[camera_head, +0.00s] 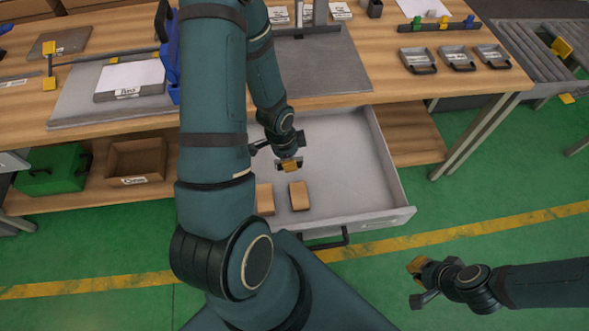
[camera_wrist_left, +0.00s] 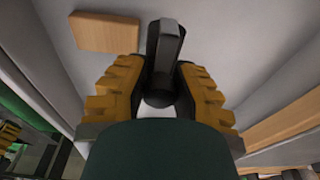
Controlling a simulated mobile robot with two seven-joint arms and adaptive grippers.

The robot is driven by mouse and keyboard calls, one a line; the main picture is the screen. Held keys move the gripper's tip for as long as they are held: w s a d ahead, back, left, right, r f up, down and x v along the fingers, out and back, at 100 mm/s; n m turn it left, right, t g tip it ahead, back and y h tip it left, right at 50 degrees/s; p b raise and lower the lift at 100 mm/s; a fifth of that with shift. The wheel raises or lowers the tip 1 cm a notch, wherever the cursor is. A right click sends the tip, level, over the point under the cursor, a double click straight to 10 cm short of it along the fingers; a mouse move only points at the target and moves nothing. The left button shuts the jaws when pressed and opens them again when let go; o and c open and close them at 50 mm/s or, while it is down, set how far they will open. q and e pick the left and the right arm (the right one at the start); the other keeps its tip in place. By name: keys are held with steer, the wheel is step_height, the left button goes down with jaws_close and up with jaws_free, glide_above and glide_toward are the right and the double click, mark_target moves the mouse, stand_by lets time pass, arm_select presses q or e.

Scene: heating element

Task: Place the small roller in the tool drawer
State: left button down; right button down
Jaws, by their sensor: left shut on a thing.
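The grey tool drawer (camera_head: 350,150) is pulled open below the workbench. My left gripper (camera_head: 289,164) is inside the drawer's outline, over its left half. In the left wrist view the yellow-padded fingers (camera_wrist_left: 160,92) are closed around a dark, narrow object, which looks like the small roller (camera_wrist_left: 166,40). It points away from the wrist toward the pale drawer floor. I cannot tell whether it touches the floor. In the head view the roller cannot be made out clearly. My right gripper (camera_head: 419,281) is empty, its fingers apart, over the green floor at the lower right.
Two light-brown blocks (camera_head: 299,196) lie near the drawer's front, and one shows in the left wrist view (camera_wrist_left: 104,32). The drawer's right half is clear. The bench (camera_head: 385,88) overhangs its back. Small trays (camera_head: 418,58) stand on the bench at right.

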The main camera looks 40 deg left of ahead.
arm_select(q)
step_height(320, 180, down, 6)
steer(key=shift+f+b, duration=0.1)
steer(key=shift+b, duration=0.6)
steer(key=shift+f, duration=0.1)
steer(key=c, duration=0.9)
jaws_free()
